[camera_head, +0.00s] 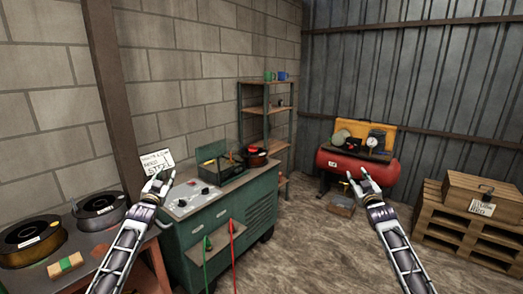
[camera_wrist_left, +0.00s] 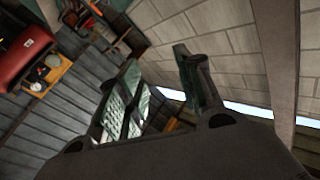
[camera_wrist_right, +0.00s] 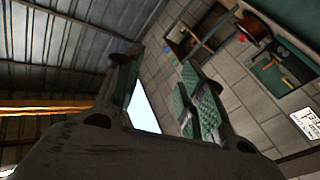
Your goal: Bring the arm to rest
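My left gripper (camera_head: 160,180) is raised in front of the green machine cabinet in the head view. Its two fingers stand apart in the left wrist view (camera_wrist_left: 158,82), with nothing between them. My right gripper (camera_head: 358,180) is raised in front of the red compressor in the head view. Its fingers are also apart and empty in the right wrist view (camera_wrist_right: 160,85). Both forearms come up from the bottom of the head view, and both grippers point up and away, well apart from each other.
A green cabinet (camera_head: 188,240) with a control panel stands at centre left. A bench with spools (camera_head: 30,238) is at far left. The red compressor (camera_head: 340,167), a shelf (camera_head: 267,110) and a wooden crate on pallets (camera_head: 455,228) stand further back. Floor between is mostly clear.

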